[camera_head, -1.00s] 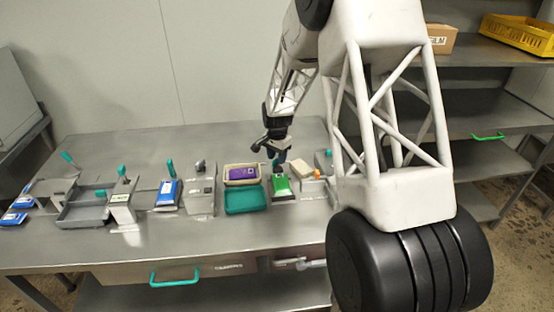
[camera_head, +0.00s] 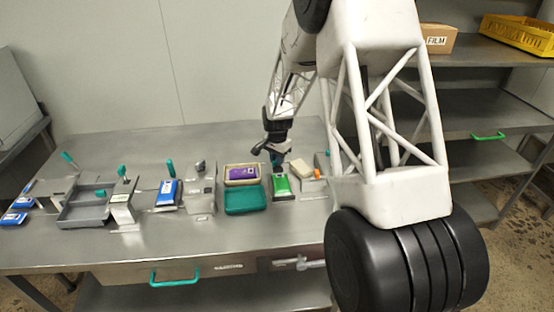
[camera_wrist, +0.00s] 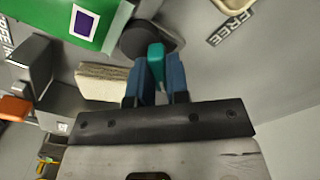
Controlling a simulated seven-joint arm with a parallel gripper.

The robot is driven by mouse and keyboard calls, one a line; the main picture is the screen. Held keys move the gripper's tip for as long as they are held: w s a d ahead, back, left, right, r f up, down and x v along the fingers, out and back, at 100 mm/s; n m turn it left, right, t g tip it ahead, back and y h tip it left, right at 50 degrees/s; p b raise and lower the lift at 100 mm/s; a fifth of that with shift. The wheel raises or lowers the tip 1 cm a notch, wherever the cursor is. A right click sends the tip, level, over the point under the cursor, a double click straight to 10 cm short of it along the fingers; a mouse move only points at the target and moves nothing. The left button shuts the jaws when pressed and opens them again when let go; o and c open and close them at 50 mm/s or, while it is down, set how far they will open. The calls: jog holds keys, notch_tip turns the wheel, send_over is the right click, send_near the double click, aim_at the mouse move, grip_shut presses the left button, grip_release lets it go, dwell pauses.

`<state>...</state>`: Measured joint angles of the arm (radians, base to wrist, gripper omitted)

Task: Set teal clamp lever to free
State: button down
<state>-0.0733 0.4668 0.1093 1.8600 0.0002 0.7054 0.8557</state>
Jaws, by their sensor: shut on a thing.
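The teal clamp lever (camera_wrist: 156,58) stands between my gripper's two blue fingers in the wrist view, with its top showing above them. My gripper (camera_wrist: 155,82) is shut on it. A dark round piece (camera_wrist: 145,38) lies just beyond the lever. In the head view my gripper (camera_head: 277,158) is low over the far end of the green pouch's station, and the lever is mostly hidden there. The green pouch (camera_head: 283,186) lies just in front of the gripper; it also shows in the wrist view (camera_wrist: 60,20). A FREE label (camera_wrist: 232,28) is on the grey surface beside the lever.
A cream block (camera_wrist: 102,82) and an orange part (camera_wrist: 15,108) sit close by. A teal tray (camera_head: 246,211) and a beige tray (camera_head: 229,184) with a purple pouch stand to the left. Other teal-handled stations fill the table's left side. The table front is clear.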

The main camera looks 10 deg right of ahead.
jog(key=shift+n, duration=0.5)
jog(key=n, duration=0.3)
jog(key=shift+n, duration=0.4)
jog(key=n, duration=1.3)
jog(key=c, duration=1.1)
grip_release()
